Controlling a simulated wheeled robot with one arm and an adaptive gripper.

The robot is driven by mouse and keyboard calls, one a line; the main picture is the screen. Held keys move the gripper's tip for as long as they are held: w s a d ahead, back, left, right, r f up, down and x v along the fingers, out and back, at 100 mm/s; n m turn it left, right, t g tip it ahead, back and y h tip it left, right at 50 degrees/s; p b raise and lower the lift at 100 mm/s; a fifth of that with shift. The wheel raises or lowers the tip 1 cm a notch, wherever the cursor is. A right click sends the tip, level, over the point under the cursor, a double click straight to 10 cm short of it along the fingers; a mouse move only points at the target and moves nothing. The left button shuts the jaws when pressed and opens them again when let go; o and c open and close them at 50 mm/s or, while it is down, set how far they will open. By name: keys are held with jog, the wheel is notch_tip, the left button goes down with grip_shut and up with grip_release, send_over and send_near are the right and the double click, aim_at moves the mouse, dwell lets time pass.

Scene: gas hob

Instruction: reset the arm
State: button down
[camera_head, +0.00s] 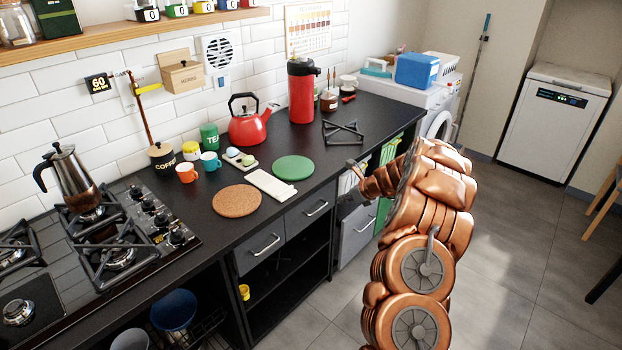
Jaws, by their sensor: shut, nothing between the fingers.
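My copper-coloured arm rises from the bottom of the picture on the right and bends toward the counter. My gripper (356,167) is at its far end, in front of the counter's front edge, near the black pan support. It is shut with nothing seen in it. Parts of it are small and partly hidden by my own arm links.
The black counter (233,229) holds a gas hob (177,259) with a moka pot (73,180), a red kettle (250,122), a red flask (301,92), a loose pan support (342,133), cork and green mats.

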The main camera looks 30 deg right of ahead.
jog(key=shift+a, duration=0.1)
jog(key=s+a+r+n+g+y, duration=0.1)
jog(key=a+r+n+y, duration=0.1)
jog(key=a+r+n, duration=0.6)
jog(key=s+a+r+n+g+p, duration=0.15)
jog(key=s+a+r+n, duration=0.3)
jog(key=s+a, duration=0.5)
jog(key=s+a+r+n+g, duration=0.35)
jog(key=s+a+r, duration=0.2)
jog(key=a, duration=0.65)
jog(key=s+r+n+g+h, duration=0.1)
jog(key=s+n, duration=0.6)
jog(key=s, duration=1)
jog(key=s+r+n+g+h+p, duration=0.1)
jog(key=s+n, duration=0.7)
jog(key=s, duration=0.9)
jog(key=r+g+h, duration=0.1)
jog(key=g+h, duration=0.1)
jog(key=h, duration=0.1)
jog(key=shift+s+n+p, duration=0.3)
